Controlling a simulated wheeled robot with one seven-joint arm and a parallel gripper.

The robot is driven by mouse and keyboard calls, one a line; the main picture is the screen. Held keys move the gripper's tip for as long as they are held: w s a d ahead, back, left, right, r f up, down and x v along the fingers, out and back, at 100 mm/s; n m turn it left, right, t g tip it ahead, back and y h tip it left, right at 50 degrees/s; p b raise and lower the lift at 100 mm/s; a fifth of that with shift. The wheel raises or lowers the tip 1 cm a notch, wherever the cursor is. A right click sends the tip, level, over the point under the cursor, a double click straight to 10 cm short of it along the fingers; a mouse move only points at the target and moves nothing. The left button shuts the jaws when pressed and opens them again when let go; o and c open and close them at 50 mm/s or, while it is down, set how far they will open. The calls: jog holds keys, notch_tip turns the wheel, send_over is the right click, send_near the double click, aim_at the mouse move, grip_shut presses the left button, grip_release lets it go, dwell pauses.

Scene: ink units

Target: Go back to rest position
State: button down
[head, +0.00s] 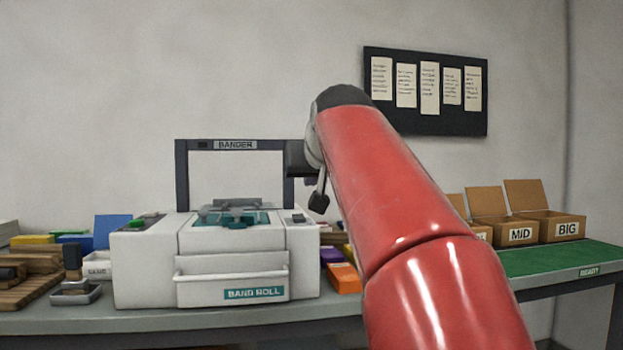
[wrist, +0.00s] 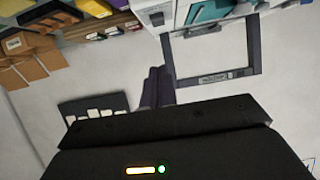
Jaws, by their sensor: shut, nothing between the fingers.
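My red arm reaches up and forward across the right half of the head view. My gripper (head: 318,201) hangs at its far end, in the air just right of the bander's dark frame; the arm hides part of it. In the wrist view its dark fingers (wrist: 158,72) are together with nothing between them. The white bander (head: 145,265), with a dark upright arch (head: 183,180) and a drawer marked BAND ROLL (head: 232,277), stands on the grey table. The arch also shows in the wrist view (wrist: 250,40).
A stamp (head: 73,262) and wooden rack (head: 30,282) stand left of the bander. Orange and purple blocks (head: 344,278) lie to its right. Open boxes marked MID (head: 503,232) and BIG (head: 553,226) stand beside a green mat (head: 590,256). A dark notice board (head: 427,118) hangs behind.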

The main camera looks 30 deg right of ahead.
jog(key=s+a+f+n+g+y, duration=0.1)
jog(key=s+a+f, duration=0.3)
jog(key=s+f, duration=0.4)
jog(key=s+a+f+n+g+y, duration=0.1)
jog(key=s+a+f+g, duration=0.2)
jog(key=f, duration=1.6)
jog(key=s+a+f+n+g+y, duration=0.1)
jog(key=s+a+f+g, duration=0.1)
jog(key=s+a+f, duration=0.5)
jog(key=s+f, duration=0.5)
jog(key=f, duration=0.1)
jog(key=shift+s+a+f+g+y, duration=0.15)
jog(key=shift+s+f+g+y, duration=0.15)
jog(key=shift+s+f+g, duration=0.1)
jog(key=shift+r, duration=0.1)
